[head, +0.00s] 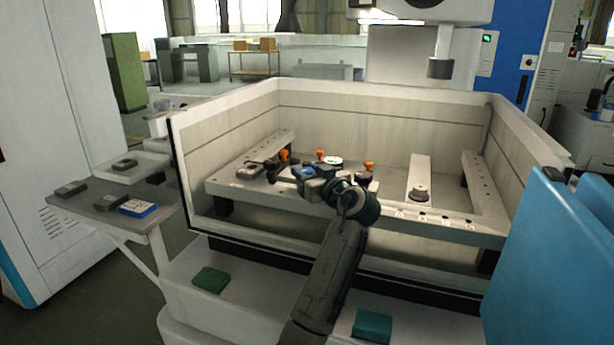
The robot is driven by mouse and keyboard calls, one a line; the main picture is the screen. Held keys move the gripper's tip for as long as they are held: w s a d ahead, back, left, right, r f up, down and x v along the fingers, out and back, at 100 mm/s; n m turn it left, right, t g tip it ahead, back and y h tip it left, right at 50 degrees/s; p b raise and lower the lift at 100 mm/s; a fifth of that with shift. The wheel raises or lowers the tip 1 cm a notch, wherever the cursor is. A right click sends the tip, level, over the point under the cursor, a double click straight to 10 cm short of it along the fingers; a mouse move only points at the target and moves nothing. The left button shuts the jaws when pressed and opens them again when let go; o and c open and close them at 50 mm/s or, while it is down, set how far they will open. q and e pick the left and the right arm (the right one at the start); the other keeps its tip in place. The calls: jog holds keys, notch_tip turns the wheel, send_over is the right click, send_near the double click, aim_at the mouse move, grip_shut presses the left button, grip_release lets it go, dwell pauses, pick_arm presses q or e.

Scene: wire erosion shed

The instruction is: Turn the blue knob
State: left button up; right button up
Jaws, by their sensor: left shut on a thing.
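My left arm reaches up from the bottom middle over the front of the machine tank. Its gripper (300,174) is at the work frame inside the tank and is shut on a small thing. A small blue patch (308,171) shows right at the gripper; it looks like the blue knob, though it is small and partly hidden by the gripper and wrist. Its turned angle cannot be made out. My right gripper is not in view.
Orange-topped clamps (369,166) stand close around the gripper on the work frame (450,225). The tank wall (370,115) encloses the back and sides. A side shelf (105,208) holds several small blocks. A grey machine head (440,68) hangs above.

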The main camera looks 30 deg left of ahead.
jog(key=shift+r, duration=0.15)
pick_arm(q)
jog(key=o, duration=1)
jog(key=shift+c, duration=0.2)
jog(key=shift+d, duration=0.2)
jog(key=b+v, duration=0.2)
jog(key=v, duration=0.8)
jog(key=shift+d, duration=0.2)
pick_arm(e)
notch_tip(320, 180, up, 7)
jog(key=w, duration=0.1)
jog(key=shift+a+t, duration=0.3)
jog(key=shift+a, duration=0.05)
